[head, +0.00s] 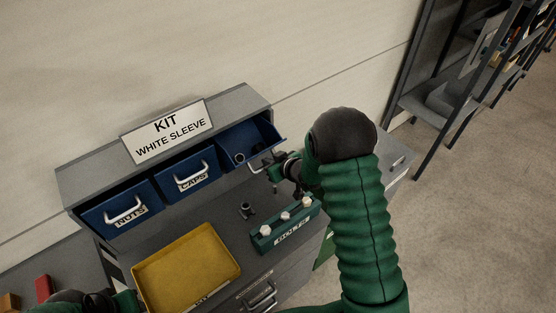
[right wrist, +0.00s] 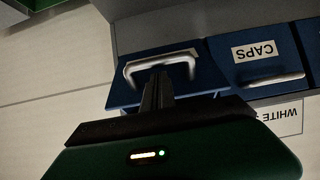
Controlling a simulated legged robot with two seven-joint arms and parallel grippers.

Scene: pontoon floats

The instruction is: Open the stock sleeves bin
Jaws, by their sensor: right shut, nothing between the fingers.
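The third blue bin (head: 251,138), at the right end of the row, is pulled partly out past its neighbours, and a small grey ring-shaped part shows inside. Its label is hidden, so I cannot read whether it says sleeves. My right gripper (head: 275,170) is at this bin's front, shut with nothing held. In the right wrist view its fingers (right wrist: 157,92) overlap the bin's pale handle (right wrist: 160,66); I cannot tell if they touch it. My left gripper (head: 85,302) is dark and cut off at the bottom left; its fingers are unclear.
The NUTS bin (head: 117,208) and CAPS bin (head: 187,176) sit left of it, under a KIT WHITE SLEEVE sign (head: 168,132). A yellow tray (head: 187,268), a green bolts holder (head: 268,243) and a small dark part (head: 246,210) stand on the grey bench below.

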